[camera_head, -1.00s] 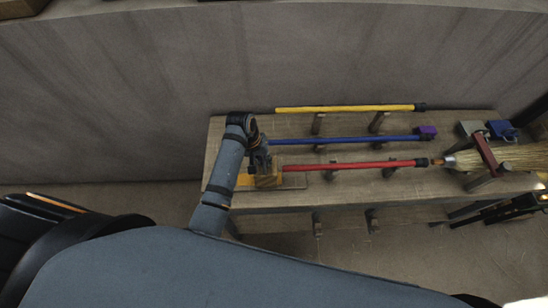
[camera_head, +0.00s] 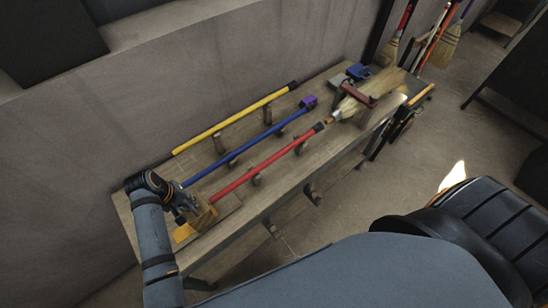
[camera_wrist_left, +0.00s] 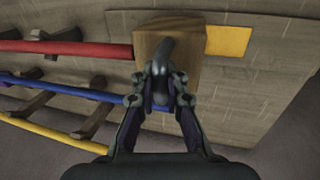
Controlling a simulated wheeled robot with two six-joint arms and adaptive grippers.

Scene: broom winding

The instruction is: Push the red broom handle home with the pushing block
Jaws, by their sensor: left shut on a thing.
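The wooden pushing block (camera_head: 204,213) stands at the handle's near end. In the left wrist view the red handle (camera_wrist_left: 80,50) meets the left side of the block (camera_wrist_left: 185,42), apparently touching it. My left gripper (camera_head: 188,209) is shut on the block's dark curved grip, which shows between its fingers (camera_wrist_left: 166,88). My right gripper is not in view.
A blue handle (camera_head: 240,150) and a yellow handle (camera_head: 235,118) lie parallel behind the red one. A dark red clamp (camera_head: 357,95) spans the broom head. A yellow strip (camera_head: 184,232) lies by the block. The bench (camera_head: 150,235) backs near a grey wall.

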